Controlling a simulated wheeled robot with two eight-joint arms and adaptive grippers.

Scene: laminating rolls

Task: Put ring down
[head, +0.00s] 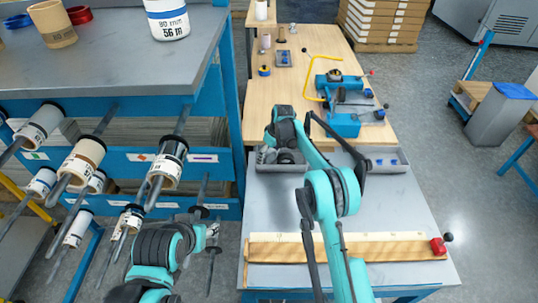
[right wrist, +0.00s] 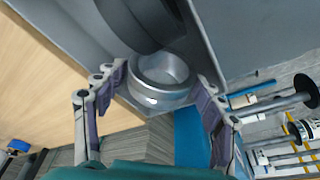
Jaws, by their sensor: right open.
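A silver metal ring (right wrist: 160,80) sits at the end of the grey tray in the right wrist view, beside larger dark rings (right wrist: 140,22). My right gripper (right wrist: 160,90) is open, with one finger on each side of the silver ring and visible gaps between. In the head view my right gripper (head: 276,155) is over the left end of the grey tray (head: 384,158), partly hidden by its own arm. The silver ring cannot be made out clearly there. My left arm is low at the left of the head view; its gripper's jaws are not clear.
A wooden strip with a red knob (head: 438,246) lies across the front of the grey table (head: 400,205). A blue device (head: 345,122) stands behind the tray. Rolls on rods (head: 80,160) stick out of the rack at left, near my left arm.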

